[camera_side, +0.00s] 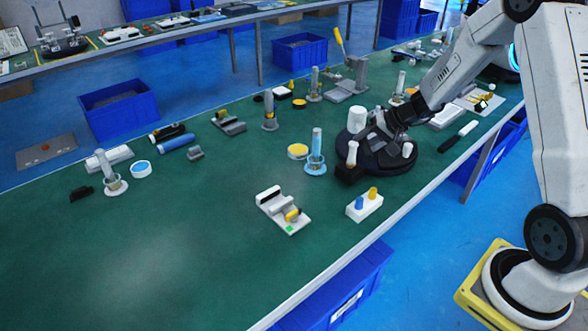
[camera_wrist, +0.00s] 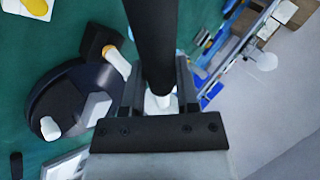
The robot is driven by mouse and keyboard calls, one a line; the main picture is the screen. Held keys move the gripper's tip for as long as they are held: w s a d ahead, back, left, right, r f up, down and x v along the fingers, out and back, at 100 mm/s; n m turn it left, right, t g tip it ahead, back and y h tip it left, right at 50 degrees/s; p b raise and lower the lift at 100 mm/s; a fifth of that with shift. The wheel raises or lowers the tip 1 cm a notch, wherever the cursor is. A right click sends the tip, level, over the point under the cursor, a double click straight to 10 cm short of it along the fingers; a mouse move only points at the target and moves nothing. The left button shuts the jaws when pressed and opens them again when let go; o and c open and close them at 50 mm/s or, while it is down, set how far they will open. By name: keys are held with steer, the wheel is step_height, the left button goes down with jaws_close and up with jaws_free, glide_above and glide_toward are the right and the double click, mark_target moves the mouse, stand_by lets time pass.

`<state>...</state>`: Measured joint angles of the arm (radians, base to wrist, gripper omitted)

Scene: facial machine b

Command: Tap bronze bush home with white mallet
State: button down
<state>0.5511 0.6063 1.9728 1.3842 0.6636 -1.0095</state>
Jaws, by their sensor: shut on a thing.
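My gripper (camera_side: 388,124) is shut on the dark handle (camera_wrist: 152,40) of the white mallet, above the right side of a round black fixture (camera_side: 385,162). The mallet's white head (camera_side: 357,119) appears left of the gripper in the side view. In the wrist view the handle runs out of the top edge and the head is not seen. A white-and-tan upright piece (camera_side: 352,154) stands by the black block at the fixture's left; it also shows in the wrist view (camera_wrist: 118,62). Its tan part may be the bronze bush, but I cannot tell. Contact with the head is not clear.
A white post (camera_side: 407,149) stands at the fixture's right. A blue-based post (camera_side: 316,160), a yellow-topped disc (camera_side: 298,151) and a white block with blue and yellow pegs (camera_side: 364,207) are nearby. The green table (camera_side: 130,250) is clear at front left.

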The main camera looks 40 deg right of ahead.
stand_by(1.2)
steer(key=shift+f, duration=0.15)
stand_by(0.3)
step_height(320, 180, down, 5)
steer(key=shift+r, duration=2.1)
steer(key=shift+w+r, duration=0.1)
steer(key=shift+d+r, duration=0.15)
steer(key=shift+r, duration=0.1)
steer(key=shift+f, duration=0.1)
steer(key=shift+f, duration=0.35)
stand_by(0.5)
stand_by(0.4)
